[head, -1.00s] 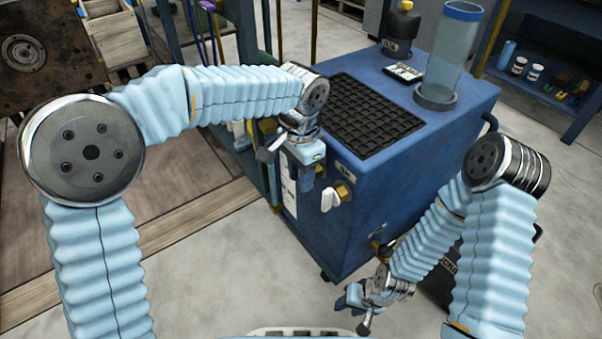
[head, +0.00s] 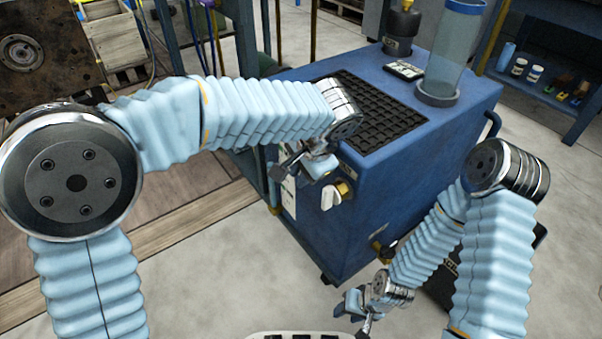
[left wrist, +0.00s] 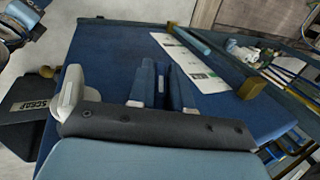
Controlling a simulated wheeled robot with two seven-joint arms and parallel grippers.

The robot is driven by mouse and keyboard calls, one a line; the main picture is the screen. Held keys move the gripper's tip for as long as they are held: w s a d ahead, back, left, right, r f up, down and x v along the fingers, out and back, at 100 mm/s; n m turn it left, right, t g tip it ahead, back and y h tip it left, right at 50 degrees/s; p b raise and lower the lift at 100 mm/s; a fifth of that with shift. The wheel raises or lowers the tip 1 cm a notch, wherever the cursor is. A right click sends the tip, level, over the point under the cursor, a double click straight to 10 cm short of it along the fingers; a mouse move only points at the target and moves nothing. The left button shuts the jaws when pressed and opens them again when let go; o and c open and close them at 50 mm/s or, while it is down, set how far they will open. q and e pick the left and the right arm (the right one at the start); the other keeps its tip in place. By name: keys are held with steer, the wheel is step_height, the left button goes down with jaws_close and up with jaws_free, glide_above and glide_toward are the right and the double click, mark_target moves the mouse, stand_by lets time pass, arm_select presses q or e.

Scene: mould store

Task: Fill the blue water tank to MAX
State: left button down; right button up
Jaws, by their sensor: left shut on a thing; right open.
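The blue water tank (head: 400,190) stands at the centre right, with a clear blue-tinted cylinder (head: 453,50) on top. A white valve handle (head: 329,197) with a brass fitting (head: 345,190) is on its side. My left gripper (head: 305,182) is at that side, shut, at the handle; its grip is mostly hidden in the head view. In the left wrist view my left gripper's fingers (left wrist: 162,88) are close together before the blue panel. A blue sight tube (left wrist: 190,38) runs beside white labels (left wrist: 195,60). My right gripper (head: 357,314) is open and empty, low beside the tank.
A black grate (head: 375,112) and a dark container (head: 402,28) are on the tank top. A lower brass valve (head: 382,247) is on the side. A shelf with small bottles (head: 535,75) stands back right. A black box (left wrist: 35,105) is on the floor.

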arm_select(q)
steer(key=c, duration=1.1)
jaws_free()
steer(key=shift+c, duration=0.2)
steer(key=p+v, duration=0.3)
steer(key=v, duration=1)
steer(key=shift+s+r, duration=0.15)
steer(key=shift+r, duration=0.2)
arm_select(e)
steer(key=r, duration=0.3)
steer(key=shift+w+d+r, duration=0.1)
steer(key=shift+d, duration=0.1)
arm_select(q)
steer(key=shift+d, duration=0.1)
arm_select(e)
steer(key=shift+c, duration=0.3)
